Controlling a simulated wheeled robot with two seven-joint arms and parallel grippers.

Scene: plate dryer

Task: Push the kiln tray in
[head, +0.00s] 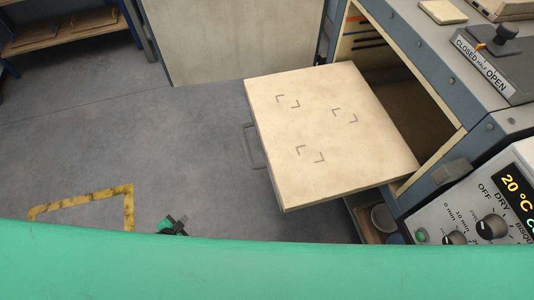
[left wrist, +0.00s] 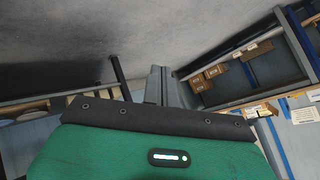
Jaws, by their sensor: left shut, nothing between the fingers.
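The kiln tray (head: 325,130) is a flat, cream, square slab with several dark corner marks on top. It sticks far out of the kiln opening (head: 405,95) toward the left in the head view. A grey handle (head: 254,146) is on its outer left edge. The tray is empty. My left gripper (head: 174,225) is shut and empty, low over the floor, left of and below the tray and apart from it. Most of my left gripper is hidden behind a green part of mine. The left wrist view does not show the tray. My right gripper is not in view.
The control panel (head: 480,205) reads 20 °C at the right. A lever by a CLOSED/HALF/OPEN plate (head: 483,65) is on top of the kiln. A shelf (head: 65,30) stands at the far left. The floor left of the tray is clear, with a yellow marking (head: 128,205).

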